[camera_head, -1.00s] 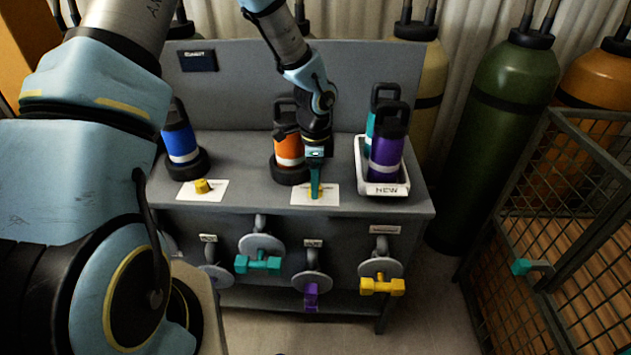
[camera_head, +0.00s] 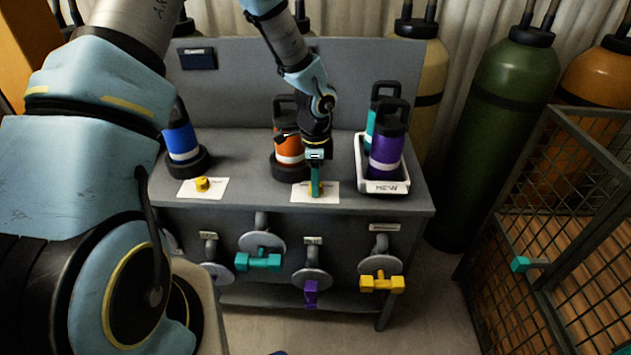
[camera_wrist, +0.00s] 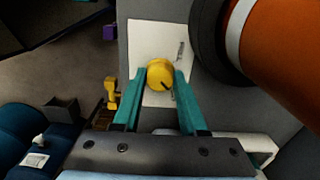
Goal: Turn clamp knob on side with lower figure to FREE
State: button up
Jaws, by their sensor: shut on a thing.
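A yellow clamp knob with a dark pointer line sits on a white label plate on the bench, in front of the orange bottle (camera_head: 289,150). In the wrist view this knob (camera_wrist: 160,74) is between the teal fingers of my gripper (camera_wrist: 161,78), which is shut on it. In the head view my gripper (camera_head: 315,188) points down over the plate (camera_head: 300,194) and mostly hides the knob. A second yellow knob (camera_head: 202,184) sits on another white plate (camera_head: 216,189), in front of the blue bottle (camera_head: 181,142). The plate lettering is too small to read.
A white tray (camera_head: 383,187) marked NEW holds a purple and a teal bottle at the right of the bench. Teal (camera_head: 258,262), purple (camera_head: 311,293) and yellow (camera_head: 382,284) valve handles stick out below the bench front. A wire cage (camera_head: 560,200) stands at right.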

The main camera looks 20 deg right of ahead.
grip_shut()
jog(key=n+b, duration=0.1)
jog(key=n, duration=0.2)
jog(key=shift+f+n+b, duration=0.1)
jog(key=shift+n+b, duration=0.3)
jog(key=n+b, duration=0.2)
jog(key=n, duration=0.3)
jog(key=n+b, duration=0.1)
jog(key=n, duration=0.4)
jog(key=shift+n+b, duration=0.35)
jog(key=shift+n, duration=1.65)
